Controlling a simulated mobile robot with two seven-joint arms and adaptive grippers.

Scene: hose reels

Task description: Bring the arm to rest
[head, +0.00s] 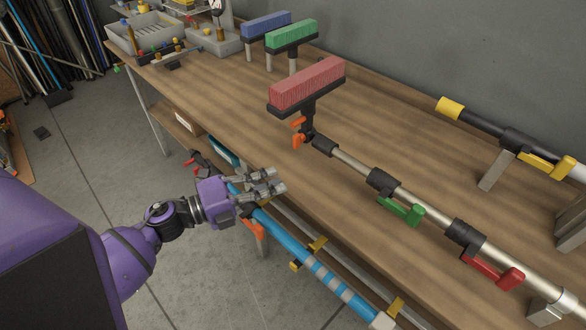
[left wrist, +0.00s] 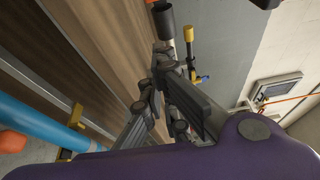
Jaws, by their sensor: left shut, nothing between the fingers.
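My purple left arm (head: 130,255) comes in from the left in the head view. Its gripper (head: 274,181) is shut and empty, over the front edge of the workbench, just above a blue pole. In the left wrist view the grey fingers (left wrist: 165,85) are close together with nothing seen between them. My right gripper is not in view.
The wooden bench (head: 215,110) holds a telescopic pole (head: 350,160) with a red brush (head: 307,83). The blue pole (head: 310,265) runs below the bench's front edge. Green (head: 292,34) and blue (head: 266,24) brushes stand at the back.

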